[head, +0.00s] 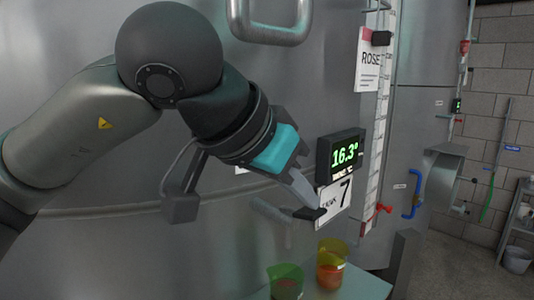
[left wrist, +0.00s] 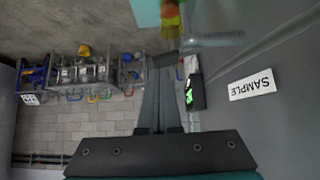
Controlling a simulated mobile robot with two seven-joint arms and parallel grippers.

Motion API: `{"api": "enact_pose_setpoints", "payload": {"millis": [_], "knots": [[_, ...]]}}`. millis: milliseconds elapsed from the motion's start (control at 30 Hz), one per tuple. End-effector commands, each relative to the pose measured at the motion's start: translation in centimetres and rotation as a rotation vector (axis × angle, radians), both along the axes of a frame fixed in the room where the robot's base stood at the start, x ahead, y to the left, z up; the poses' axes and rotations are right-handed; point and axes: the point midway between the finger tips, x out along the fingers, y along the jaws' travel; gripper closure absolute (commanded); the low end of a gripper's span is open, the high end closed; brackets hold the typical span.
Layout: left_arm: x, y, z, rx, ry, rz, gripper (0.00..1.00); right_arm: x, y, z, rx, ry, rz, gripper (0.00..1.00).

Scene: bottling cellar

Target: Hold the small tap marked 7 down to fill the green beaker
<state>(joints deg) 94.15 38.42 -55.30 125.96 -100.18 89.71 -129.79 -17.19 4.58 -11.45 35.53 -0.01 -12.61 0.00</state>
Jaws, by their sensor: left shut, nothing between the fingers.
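My left gripper (head: 308,210) is shut and empty, its fingers pointing down and right in front of the tank. The small grey tap (head: 268,209) juts from the tank wall beside the fingertips. It also shows, blurred, in the left wrist view (left wrist: 215,38), beyond the fingertips (left wrist: 166,60). I cannot tell whether the fingers touch it. The sign with the 7 (head: 338,200) is behind the fingertips. My right gripper is not in view.
A yellow beaker (head: 331,258) with red contents stands right of the green one on a pale shelf (head: 350,287). A display (head: 340,155) sits above the sign. A red-handled valve (head: 382,208) and a blue handle (head: 413,196) are to the right.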

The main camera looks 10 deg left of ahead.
Motion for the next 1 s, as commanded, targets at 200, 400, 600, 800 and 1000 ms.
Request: {"api": "enact_pose_setpoints", "payload": {"millis": [200, 400, 600, 800, 1000], "knots": [[-2.9, 2.3, 3.9, -0.003, -0.006, 0.003, 1.00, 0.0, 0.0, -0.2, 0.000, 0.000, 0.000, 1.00], [-5.5, 4.1, 7.1, -0.002, -0.007, 0.002, 1.00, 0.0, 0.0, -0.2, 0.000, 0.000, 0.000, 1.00], [-7.0, 5.3, 8.9, -0.002, -0.002, 0.001, 1.00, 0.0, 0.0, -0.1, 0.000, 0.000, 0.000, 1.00], [-7.5, 5.6, 9.4, -0.001, -0.002, 0.001, 1.00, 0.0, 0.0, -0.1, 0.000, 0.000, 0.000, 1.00], [-7.5, 5.6, 9.4, -0.001, -0.001, 0.001, 1.00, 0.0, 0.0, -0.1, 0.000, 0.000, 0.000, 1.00]]}}
